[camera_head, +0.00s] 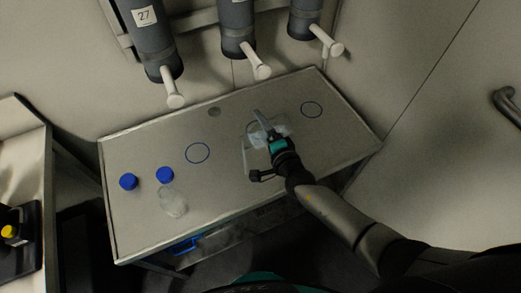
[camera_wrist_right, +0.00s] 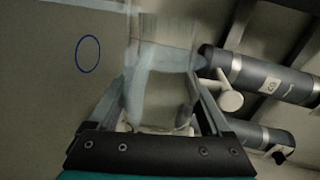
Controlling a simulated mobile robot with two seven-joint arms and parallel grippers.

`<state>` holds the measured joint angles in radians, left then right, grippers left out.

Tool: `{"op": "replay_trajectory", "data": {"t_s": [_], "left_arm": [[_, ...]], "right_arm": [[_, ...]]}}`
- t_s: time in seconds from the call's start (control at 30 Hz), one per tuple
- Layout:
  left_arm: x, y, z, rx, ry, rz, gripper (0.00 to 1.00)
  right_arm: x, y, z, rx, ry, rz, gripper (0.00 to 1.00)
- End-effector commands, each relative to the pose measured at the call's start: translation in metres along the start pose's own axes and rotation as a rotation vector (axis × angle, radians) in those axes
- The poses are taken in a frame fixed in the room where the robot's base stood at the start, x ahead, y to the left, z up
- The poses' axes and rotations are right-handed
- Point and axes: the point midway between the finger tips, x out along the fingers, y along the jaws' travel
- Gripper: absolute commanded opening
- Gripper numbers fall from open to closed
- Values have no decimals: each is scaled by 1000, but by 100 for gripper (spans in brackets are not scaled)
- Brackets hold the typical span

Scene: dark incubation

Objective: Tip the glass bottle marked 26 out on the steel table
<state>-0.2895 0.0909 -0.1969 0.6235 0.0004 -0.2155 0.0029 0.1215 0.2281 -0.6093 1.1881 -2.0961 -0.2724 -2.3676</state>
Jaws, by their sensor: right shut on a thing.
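My right gripper (camera_head: 262,136) is over the middle of the steel table (camera_head: 235,195), shut on a clear glass bottle (camera_head: 270,129). In the right wrist view the bottle (camera_wrist_right: 162,60) sits between the two fingers (camera_wrist_right: 165,105). Its number and its exact tilt cannot be read, and I cannot tell whether it touches the table. Another clear glass bottle (camera_head: 172,202) without a cap is at the table's front left. My left gripper is not in view.
Two blue caps (camera_head: 129,181) (camera_head: 165,174) lie at the table's left. Blue rings (camera_head: 198,153) (camera_head: 311,110) and a dark round spot (camera_head: 214,111) mark the top. Grey cylinders (camera_head: 150,40) with white spouts (camera_head: 174,88) hang over the back edge; one reads 27. The right wall (camera_head: 440,130) is close.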

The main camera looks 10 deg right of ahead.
Motion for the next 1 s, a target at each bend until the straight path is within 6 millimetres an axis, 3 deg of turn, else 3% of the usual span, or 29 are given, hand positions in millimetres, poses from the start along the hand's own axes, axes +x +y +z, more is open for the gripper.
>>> {"op": "replay_trajectory", "data": {"t_s": [0.23,0.6,1.0], "left_arm": [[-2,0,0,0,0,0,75],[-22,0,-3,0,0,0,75],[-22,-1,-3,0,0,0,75]], "right_arm": [[0,-2,0,-4,2,-2,7],[-2,-13,2,-137,28,-3,7],[-2,-12,3,-157,32,-2,7]]}}
